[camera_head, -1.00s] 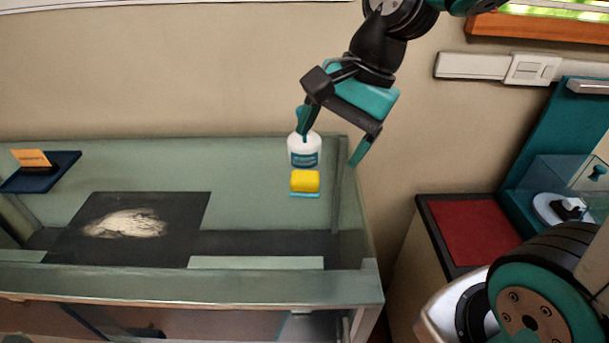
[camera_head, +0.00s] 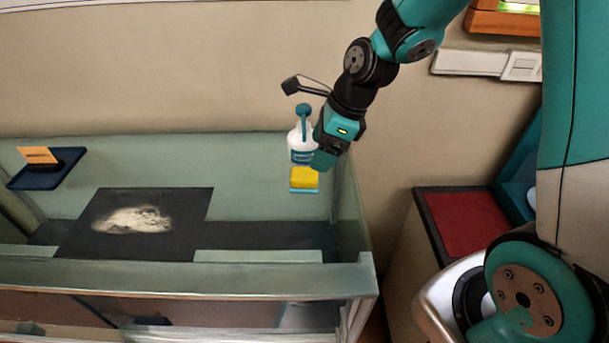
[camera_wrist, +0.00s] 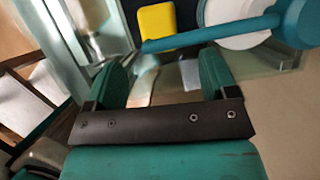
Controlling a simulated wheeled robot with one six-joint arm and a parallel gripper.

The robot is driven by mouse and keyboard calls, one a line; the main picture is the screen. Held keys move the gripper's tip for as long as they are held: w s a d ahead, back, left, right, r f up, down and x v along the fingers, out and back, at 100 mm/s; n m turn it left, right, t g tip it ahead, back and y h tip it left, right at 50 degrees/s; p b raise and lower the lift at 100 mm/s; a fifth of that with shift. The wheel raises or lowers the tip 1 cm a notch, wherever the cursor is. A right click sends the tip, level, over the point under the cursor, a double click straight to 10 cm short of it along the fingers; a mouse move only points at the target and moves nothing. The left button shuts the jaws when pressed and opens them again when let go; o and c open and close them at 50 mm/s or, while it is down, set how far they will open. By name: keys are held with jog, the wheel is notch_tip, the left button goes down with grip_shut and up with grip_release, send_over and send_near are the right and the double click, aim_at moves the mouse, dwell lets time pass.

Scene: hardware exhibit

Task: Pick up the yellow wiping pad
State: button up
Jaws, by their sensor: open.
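The yellow wiping pad (camera_head: 304,177) sits on a small teal holder (camera_head: 304,190) at the right part of the case's back wall, just below a white spray bottle (camera_head: 301,146). My gripper (camera_head: 323,160) is beside the bottle and just above and right of the pad, overlapping the pad's upper right corner in the head view. In the wrist view the pad (camera_wrist: 157,26) lies beyond the open fingers (camera_wrist: 165,80), near the top centre. Nothing is between the fingers.
The bottle's teal neck (camera_wrist: 215,32) crosses close in front of the fingers in the wrist view. The display case (camera_head: 180,280) has a raised front edge. A dark panel with a pale patch (camera_head: 132,220) lies left. A blue shelf with an orange card (camera_head: 45,170) is far left.

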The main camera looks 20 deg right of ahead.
aim_at(307, 172)
jog(key=shift+p+x, duration=1.15)
jog(key=shift+x, duration=2.4)
jog(key=c, duration=1.1)
jog(key=shift+o, duration=0.2)
jog(key=shift+r+b, duration=0.15)
jog(key=shift+b, duration=0.5)
jog(key=s+d+b, duration=0.2)
jog(key=s+d, duration=0.2)
jog(key=d, duration=0.4)
jog(key=s+d+b, duration=0.3)
jog(key=s+d, duration=0.1)
jog(key=d, duration=0.4)
jog(key=shift+s+r, duration=0.1)
jog(key=shift+r, duration=0.05)
jog(key=shift+o, duration=0.6)
